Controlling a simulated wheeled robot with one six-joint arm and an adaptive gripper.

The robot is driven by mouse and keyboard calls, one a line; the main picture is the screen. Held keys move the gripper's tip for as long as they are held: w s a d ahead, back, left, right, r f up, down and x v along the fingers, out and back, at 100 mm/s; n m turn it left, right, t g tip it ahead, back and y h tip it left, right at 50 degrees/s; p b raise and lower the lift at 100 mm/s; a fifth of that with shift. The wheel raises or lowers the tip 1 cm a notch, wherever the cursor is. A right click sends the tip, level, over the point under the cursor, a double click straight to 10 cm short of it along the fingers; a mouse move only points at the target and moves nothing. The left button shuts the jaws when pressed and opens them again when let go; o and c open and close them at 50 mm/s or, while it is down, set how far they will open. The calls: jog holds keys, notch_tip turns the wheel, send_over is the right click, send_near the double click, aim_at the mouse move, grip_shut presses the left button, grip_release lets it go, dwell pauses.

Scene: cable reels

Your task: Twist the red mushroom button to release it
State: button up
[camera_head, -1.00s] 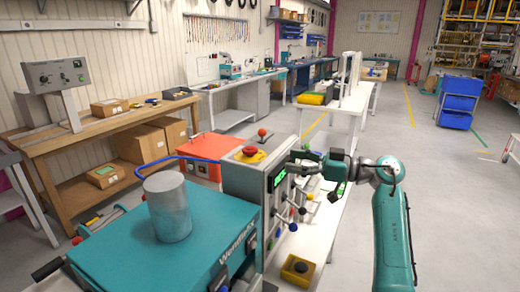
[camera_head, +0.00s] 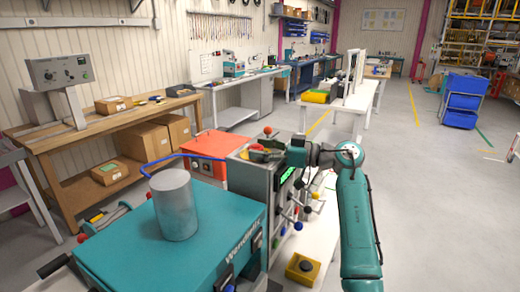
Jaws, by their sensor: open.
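The red mushroom button (camera_head: 257,148) sits on top of the grey control box (camera_head: 250,178), on a yellow base. Only a little of its red cap shows, because my gripper (camera_head: 266,152) is right at it and covers much of it. The gripper comes in from the right, with the teal arm behind it. It is open, but its fingers are small and blurred here. I cannot tell whether they touch the button or stand around it.
A red ball-topped lever (camera_head: 267,130) stands just behind the button. Several coloured knobs stick out of the box's right side. A teal machine (camera_head: 130,240) with a grey cylinder (camera_head: 173,205) is at the front left. A yellow box with a black button (camera_head: 302,268) lies below, on the white table.

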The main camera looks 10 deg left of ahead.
jog(key=shift+a, duration=0.2)
jog(key=shift+c, duration=0.3)
jog(key=c, duration=1.1)
jog(key=shift+s+a+m+t+h, duration=0.1)
jog(key=shift+m+t+h, duration=0.25)
jog(key=shift+m+t, duration=0.75)
jog(key=shift+s+m+t+h, duration=0.1)
jog(key=shift+m+t+h, duration=0.4)
jog(key=shift+t, duration=1)
jog(key=shift+m+t+h, duration=0.55)
jog(key=shift+m+t, duration=0.55)
jog(key=shift+t, duration=0.2)
jog(key=o, duration=1.2)
jog(key=shift+c, duration=0.2)
jog(key=shift+s, duration=0.1)
